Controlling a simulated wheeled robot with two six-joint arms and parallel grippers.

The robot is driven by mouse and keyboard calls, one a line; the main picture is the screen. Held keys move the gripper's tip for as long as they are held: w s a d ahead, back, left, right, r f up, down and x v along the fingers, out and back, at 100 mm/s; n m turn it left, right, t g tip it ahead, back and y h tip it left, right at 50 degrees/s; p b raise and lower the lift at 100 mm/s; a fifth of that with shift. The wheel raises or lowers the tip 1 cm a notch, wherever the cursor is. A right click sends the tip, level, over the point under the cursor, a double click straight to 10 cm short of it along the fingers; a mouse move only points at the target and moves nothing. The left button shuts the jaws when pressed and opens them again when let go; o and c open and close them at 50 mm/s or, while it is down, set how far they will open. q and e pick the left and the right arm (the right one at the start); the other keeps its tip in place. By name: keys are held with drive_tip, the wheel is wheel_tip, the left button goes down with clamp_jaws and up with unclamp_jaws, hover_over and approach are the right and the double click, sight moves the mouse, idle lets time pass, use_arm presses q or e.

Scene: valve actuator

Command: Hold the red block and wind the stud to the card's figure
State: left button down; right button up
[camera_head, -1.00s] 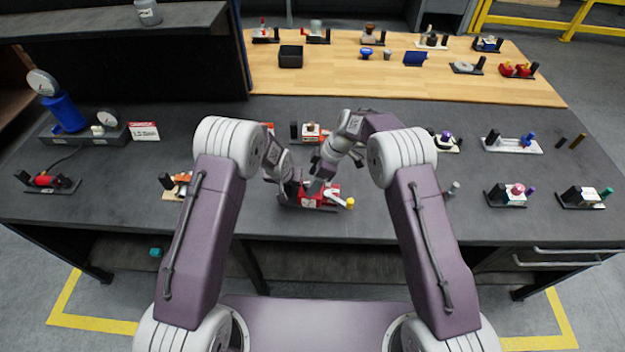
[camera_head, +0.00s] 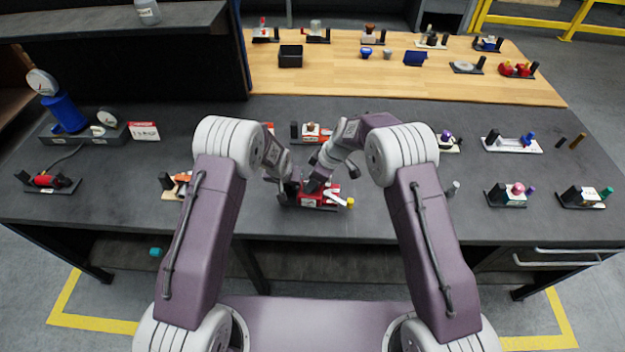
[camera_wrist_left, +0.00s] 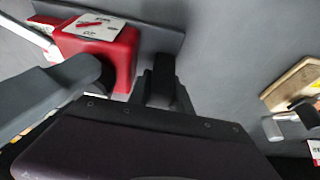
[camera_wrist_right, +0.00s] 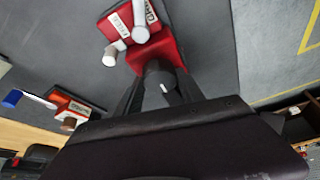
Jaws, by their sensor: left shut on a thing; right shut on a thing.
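The red block (camera_head: 322,198) sits on a dark base on the grey bench, with a white label, white levers and a yellow tip at its right. It also shows in the left wrist view (camera_wrist_left: 122,60) and right wrist view (camera_wrist_right: 158,48). My left gripper (camera_head: 288,196) is shut on the dark upright post (camera_wrist_left: 162,75) at the unit's left end. My right gripper (camera_head: 313,186) reaches down over the block, shut on a dark round stud (camera_wrist_right: 160,76) with a white mark. The red-and-white card (camera_head: 144,131) stands back left; its figure is too small to read surely.
A gauge stand with a blue cylinder (camera_head: 64,113) is at the left. Several small units stand along the right. Bare bench lies in front.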

drive_tip(key=o, duration=1.4)
drive_tip(key=shift+r, duration=0.1)
drive_tip(key=v, duration=1.2)
drive_tip(key=shift+s, duration=0.1)
use_arm(q)
drive_tip(key=c, duration=1.1)
unclamp_jaws()
drive_tip(key=v, duration=1.1)
drive_tip(key=shift+s+a+r, duration=0.15)
drive_tip(key=shift+r, duration=0.25)
